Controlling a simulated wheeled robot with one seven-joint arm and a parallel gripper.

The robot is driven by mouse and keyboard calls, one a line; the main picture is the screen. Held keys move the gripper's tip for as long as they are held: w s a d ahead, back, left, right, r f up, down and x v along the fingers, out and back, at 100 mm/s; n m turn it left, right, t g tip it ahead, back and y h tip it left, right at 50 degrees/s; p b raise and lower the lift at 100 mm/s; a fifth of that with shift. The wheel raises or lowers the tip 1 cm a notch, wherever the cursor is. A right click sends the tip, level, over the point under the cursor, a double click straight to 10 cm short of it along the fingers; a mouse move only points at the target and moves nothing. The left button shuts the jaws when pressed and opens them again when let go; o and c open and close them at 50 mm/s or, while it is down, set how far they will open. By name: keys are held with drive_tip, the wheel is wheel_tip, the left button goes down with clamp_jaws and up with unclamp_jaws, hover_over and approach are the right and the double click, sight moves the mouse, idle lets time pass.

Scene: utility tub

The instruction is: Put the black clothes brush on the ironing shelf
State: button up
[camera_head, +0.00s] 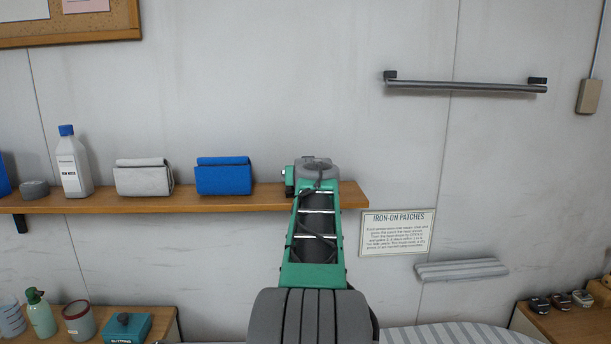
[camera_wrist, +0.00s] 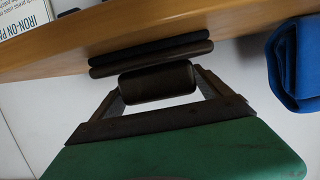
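The ironing shelf (camera_head: 100,203) is a long wooden wall board. The wrist view shows it nearly upside down, across the top (camera_wrist: 60,57). My gripper (camera_wrist: 158,88) is over the shelf's right part, right of the blue folded cloth. Its two dark fingers are closed on the ends of a dark block, which looks like the grip of the black clothes brush (camera_wrist: 150,60). The brush's longer, layered base lies beyond the fingers and overlaps the shelf in view. I cannot tell whether it touches the shelf. In the head view my arm hides the brush.
On the shelf are a blue folded cloth (camera_head: 223,177), a grey folded cloth (camera_head: 143,178) and a blue-capped bottle (camera_head: 73,165). A sign (camera_head: 397,232) hangs below the shelf's right end. A metal rail (camera_head: 465,87) is higher right. A striped board (camera_head: 450,334) is below.

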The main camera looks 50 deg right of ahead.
drive_tip(key=shift+o, duration=0.8)
